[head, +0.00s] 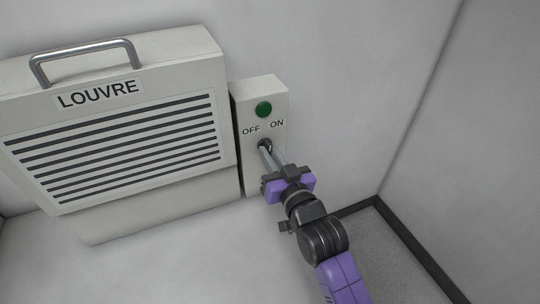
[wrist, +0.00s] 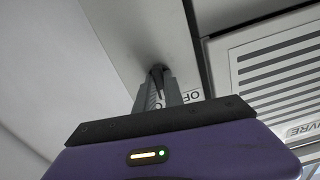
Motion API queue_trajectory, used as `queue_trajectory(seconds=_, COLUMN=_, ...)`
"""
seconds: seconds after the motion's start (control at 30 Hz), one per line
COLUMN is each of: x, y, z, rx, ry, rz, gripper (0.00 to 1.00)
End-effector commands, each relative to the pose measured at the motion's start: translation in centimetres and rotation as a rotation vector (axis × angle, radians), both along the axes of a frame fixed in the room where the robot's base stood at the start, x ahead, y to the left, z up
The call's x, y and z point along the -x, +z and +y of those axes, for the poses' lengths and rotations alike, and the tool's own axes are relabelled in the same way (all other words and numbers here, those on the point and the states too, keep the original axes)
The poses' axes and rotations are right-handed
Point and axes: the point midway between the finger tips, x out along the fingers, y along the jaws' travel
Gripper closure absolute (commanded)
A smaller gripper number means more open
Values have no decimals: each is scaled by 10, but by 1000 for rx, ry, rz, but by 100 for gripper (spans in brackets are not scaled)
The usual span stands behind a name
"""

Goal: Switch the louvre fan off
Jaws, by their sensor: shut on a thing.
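The louvre fan's switch box (head: 280,95) is a pale narrow box on the wall with a round green lamp (head: 264,109) near its top. Below the lamp are the printed words OFF, on the left, and ON, on the right. The dark switch (head: 264,144) sits just below the words. My gripper (head: 267,151) reaches up to it from the lower right and is shut on it. In the wrist view my gripper (wrist: 159,72) also meets the box face at the switch. The fingers hide most of the switch, so I cannot tell which way it points.
The louvre unit (head: 110,200), with dark slats, a LOUVRE label and a metal handle (head: 85,60), stands directly left of the switch box. It also shows in the wrist view (wrist: 222,60). A wall corner is to the right, with clear wall between.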

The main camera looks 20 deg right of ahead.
Motion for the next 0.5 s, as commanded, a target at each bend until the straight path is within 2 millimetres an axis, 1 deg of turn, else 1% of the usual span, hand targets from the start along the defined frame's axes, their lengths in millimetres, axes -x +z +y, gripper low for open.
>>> queue_trajectory(seconds=0.2, x=0, y=-1, z=0, rx=206, ry=0, rz=0, gripper=100)
queue_trajectory(seconds=0.5, x=0, y=0, z=-1, rx=455, ry=0, rz=-1, gripper=100)
